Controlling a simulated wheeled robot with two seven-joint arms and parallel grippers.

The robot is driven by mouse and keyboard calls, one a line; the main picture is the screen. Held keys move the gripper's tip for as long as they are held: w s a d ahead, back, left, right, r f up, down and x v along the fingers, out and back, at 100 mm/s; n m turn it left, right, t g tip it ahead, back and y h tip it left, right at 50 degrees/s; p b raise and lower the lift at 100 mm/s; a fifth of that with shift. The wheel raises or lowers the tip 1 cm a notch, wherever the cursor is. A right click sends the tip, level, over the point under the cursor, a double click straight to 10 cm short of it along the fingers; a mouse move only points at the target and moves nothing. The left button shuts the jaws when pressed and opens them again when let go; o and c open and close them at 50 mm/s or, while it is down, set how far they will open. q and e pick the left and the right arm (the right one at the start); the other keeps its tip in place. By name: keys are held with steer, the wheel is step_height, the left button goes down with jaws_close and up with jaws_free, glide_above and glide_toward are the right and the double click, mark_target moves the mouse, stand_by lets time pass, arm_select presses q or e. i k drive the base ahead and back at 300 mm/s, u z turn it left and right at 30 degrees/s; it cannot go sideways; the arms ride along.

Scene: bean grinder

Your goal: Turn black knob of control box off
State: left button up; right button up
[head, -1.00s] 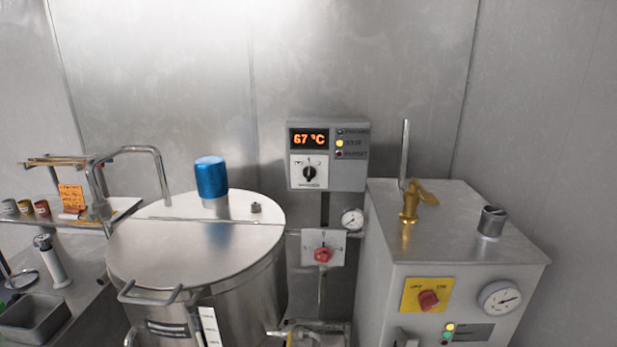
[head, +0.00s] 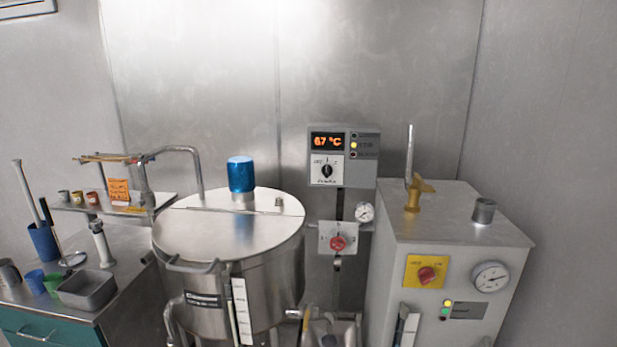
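The control box (head: 343,156) is a grey panel on the back wall, between the steel tank and the grey machine. Its orange display reads about 67 °C, and a yellow light is lit beside it. The black knob (head: 327,171) sits on a white plate under the display; its pointer looks roughly vertical, but the labels are too small to read. Neither of my grippers shows in the head view.
The lidded steel tank (head: 228,232) with a blue cap (head: 241,174) stands left of the box. A red knob (head: 338,243) is below the box. The grey machine (head: 450,230) with a brass valve stands right. A cluttered counter (head: 125,248) is far left.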

mark_target(326, 170)
steer(key=u, duration=0.3)
steer(key=i, duration=0.65)
steer(key=z, duration=1.75)
